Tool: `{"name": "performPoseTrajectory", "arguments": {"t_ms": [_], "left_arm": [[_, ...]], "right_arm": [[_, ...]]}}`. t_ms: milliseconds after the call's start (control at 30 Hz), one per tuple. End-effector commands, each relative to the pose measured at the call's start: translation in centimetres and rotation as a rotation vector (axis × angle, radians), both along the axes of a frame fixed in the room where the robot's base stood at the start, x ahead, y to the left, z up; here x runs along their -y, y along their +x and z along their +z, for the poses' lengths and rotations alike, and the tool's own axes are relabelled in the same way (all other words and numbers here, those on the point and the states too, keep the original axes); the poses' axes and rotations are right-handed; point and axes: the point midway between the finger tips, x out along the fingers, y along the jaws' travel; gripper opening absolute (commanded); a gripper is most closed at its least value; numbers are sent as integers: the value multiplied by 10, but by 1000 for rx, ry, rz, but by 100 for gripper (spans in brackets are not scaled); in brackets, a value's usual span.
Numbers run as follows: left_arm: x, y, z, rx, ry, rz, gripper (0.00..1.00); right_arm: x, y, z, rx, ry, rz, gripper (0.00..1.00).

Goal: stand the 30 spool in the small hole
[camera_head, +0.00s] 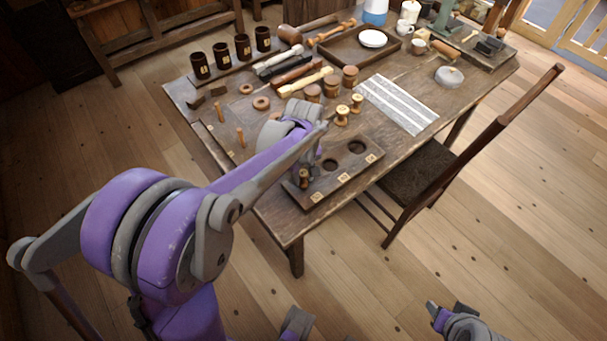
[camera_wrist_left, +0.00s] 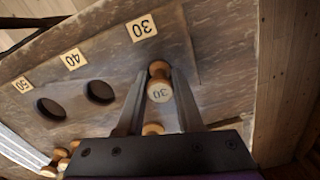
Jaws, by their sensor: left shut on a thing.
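The 30 spool (camera_wrist_left: 160,91) is pale turned wood with "30" on the end facing the left wrist camera. My left gripper (camera_wrist_left: 160,84) is shut on it; it also shows in the head view (camera_head: 304,176), near the board's left end. The dark board (camera_head: 345,176) has tags 30, 40 and 50. The spool is beside the 30 tag (camera_wrist_left: 141,28) and covers the small hole's place; I cannot tell whether its lower end is in the hole. The 40 hole (camera_wrist_left: 99,91) and 50 hole (camera_wrist_left: 50,108) are empty. My right gripper (camera_head: 450,311) is low at the right, its opening unclear.
Two small spools (camera_head: 342,116) stand behind the board, with wooden jars (camera_head: 331,84) beyond. A striped sheet (camera_head: 400,103) lies at the right. A chair (camera_head: 430,165) is against the table's right side.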

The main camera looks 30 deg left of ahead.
Motion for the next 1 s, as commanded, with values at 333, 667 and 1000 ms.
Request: {"name": "performPoseTrajectory", "arguments": {"t_ms": [333,667,1000], "left_arm": [[0,0,0,0,0,0,44],[0,0,0,0,0,0,70],[0,0,0,0,0,0,100]], "right_arm": [[0,0,0,0,0,0,50],[0,0,0,0,0,0,50],[0,0,0,0,0,0,50]]}}
